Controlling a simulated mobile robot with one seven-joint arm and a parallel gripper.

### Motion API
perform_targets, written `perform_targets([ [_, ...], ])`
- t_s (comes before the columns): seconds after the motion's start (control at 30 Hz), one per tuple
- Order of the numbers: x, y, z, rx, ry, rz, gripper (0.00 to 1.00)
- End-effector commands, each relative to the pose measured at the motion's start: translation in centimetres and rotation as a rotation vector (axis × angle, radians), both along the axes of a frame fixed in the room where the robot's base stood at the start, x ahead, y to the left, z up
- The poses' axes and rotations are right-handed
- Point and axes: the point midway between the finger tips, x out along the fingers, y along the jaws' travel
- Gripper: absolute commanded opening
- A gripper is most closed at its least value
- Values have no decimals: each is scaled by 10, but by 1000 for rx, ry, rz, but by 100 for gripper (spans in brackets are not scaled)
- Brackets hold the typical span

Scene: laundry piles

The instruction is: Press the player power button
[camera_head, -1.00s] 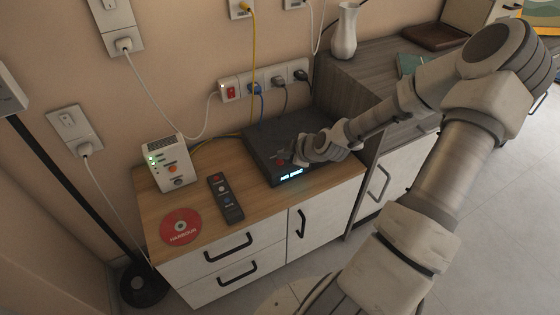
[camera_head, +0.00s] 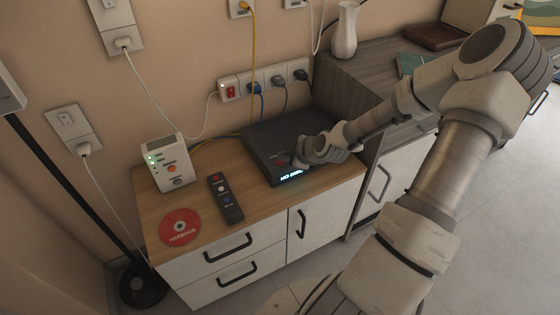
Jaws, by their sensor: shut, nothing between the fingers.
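The player (camera_head: 266,139) is a flat dark box on the wooden top of the low cabinet. Its front display (camera_head: 291,176) is lit with bluish-white text that seems to begin with "NO". A red round button (camera_head: 281,162) shows on its top near the front, just left of my gripper. My gripper (camera_head: 297,161) is shut and empty, low over the front right part of the player. Its fingertips are close to the red button, and I cannot tell whether they touch the player. My wrist hides the player's right front corner.
A remote (camera_head: 225,198), a red disc (camera_head: 180,226) and a white box with green lights (camera_head: 167,163) lie left of the player. A power strip (camera_head: 262,81) with plugs and cables is behind. A white vase (camera_head: 345,31) stands on the grey cabinet.

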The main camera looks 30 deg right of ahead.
Motion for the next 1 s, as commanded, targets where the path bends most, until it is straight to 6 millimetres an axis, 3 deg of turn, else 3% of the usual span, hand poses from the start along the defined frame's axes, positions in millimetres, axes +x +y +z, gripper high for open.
perform_targets([
  [0.3, 0, 0, -2, -1, 0, 1, 0],
  [1.0, 0, 0, 14, -1, 0, 1, 0],
])
